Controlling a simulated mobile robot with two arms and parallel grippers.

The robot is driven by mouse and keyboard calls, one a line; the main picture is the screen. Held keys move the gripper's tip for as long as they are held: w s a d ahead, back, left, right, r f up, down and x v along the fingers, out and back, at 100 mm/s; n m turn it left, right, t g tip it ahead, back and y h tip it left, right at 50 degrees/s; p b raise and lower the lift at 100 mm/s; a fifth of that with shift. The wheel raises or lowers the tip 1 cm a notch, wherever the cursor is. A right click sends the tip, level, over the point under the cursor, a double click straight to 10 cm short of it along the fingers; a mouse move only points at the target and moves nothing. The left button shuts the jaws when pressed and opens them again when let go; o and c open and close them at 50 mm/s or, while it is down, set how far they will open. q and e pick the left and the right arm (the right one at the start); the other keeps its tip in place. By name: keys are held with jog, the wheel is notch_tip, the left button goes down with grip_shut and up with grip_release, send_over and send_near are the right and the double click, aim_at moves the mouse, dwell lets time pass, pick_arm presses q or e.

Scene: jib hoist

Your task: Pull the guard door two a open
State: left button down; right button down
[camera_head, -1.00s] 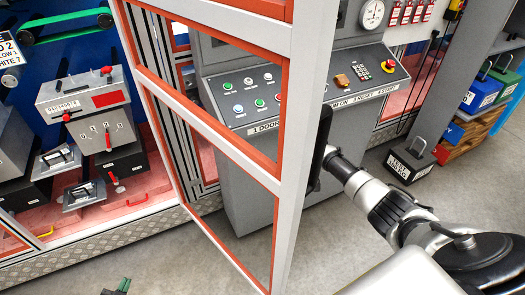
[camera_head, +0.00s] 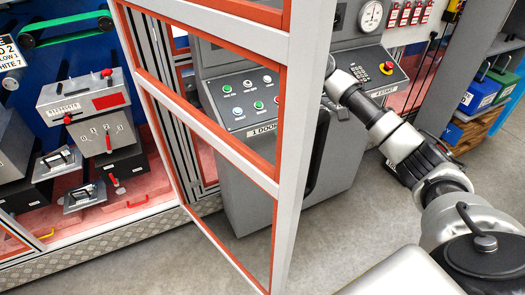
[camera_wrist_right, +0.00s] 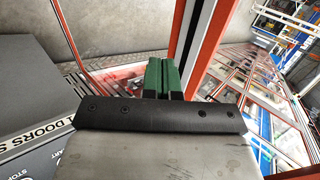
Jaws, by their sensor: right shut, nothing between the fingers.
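The guard door (camera_head: 205,128), a grey frame with orange-red inner edging, stands swung out from the machine at an angle, its free-edge post (camera_head: 296,150) toward me. I cannot read a label on it. A dark upright handle (camera_head: 318,140) shows just right of that post. My right arm reaches in from the right and its end passes behind the post's upper part, so its fingers are hidden in the head view. In the right wrist view the green fingers of my right gripper (camera_wrist_right: 165,78) are together and empty, in front of an orange-edged grey post (camera_wrist_right: 196,45). My left gripper is out of view.
A control console (camera_head: 250,100) with buttons and a gauge stands behind the door. Left of it is an enclosure with grey boxes (camera_head: 100,120) and a pink floor. Crates (camera_head: 480,95) stand at the right. The grey floor (camera_head: 340,235) in front is clear.

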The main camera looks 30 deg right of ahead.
jog(key=s+a+f+p, duration=0.2)
jog(key=a+f, duration=0.1)
jog(key=a, duration=0.4)
jog(key=shift+p, duration=0.3)
